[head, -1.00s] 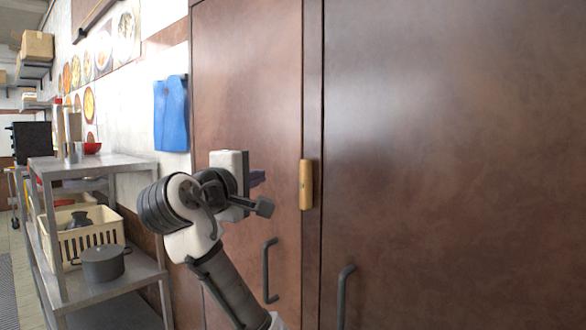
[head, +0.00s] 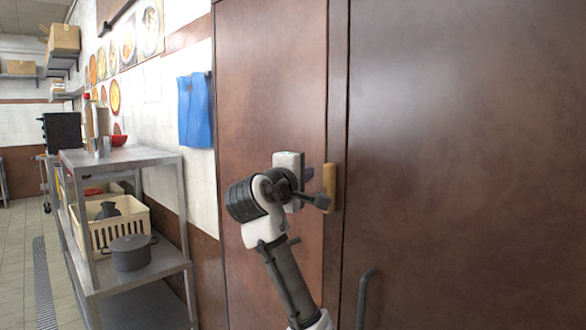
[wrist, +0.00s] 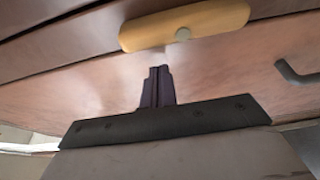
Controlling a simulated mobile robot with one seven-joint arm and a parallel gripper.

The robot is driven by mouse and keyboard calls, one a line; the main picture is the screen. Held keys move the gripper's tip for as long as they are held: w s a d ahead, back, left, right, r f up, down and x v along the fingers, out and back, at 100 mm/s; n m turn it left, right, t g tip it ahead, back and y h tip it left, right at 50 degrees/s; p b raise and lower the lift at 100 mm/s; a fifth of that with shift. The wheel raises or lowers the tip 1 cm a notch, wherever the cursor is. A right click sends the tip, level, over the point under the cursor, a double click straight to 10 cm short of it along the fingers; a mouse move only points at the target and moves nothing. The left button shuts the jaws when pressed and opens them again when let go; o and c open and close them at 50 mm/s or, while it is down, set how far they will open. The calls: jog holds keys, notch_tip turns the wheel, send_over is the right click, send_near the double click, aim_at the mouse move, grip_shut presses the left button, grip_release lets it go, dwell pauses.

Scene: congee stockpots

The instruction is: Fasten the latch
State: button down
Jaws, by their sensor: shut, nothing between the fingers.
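The latch (head: 329,187) is a small wooden bar standing upright on the brown cabinet, at the strip between its two doors. In the wrist view the latch (wrist: 190,24) lies across the top of the picture, with a round pale pivot near its middle. My gripper (head: 318,178) is just left of the latch in the head view, partly hidden by my wrist. In the wrist view my gripper (wrist: 158,75) has its dark fingers together, pointing at the bar, with a small gap between tips and bar. Nothing is held.
Dark handles show on the doors; the right one (head: 364,295) is clear, the left one is mostly hidden by my arm. A metal shelf (head: 120,160) with a crate (head: 125,222) and a grey pot (head: 131,254) stands left. A blue cloth (head: 195,110) hangs on the wall.

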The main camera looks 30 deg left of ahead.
aim_at(331, 184)
jog(key=shift+s+d, duration=0.25)
jog(key=shift+d, duration=0.4)
jog(key=shift+s+d, duration=0.25)
jog(key=shift+d, duration=0.35)
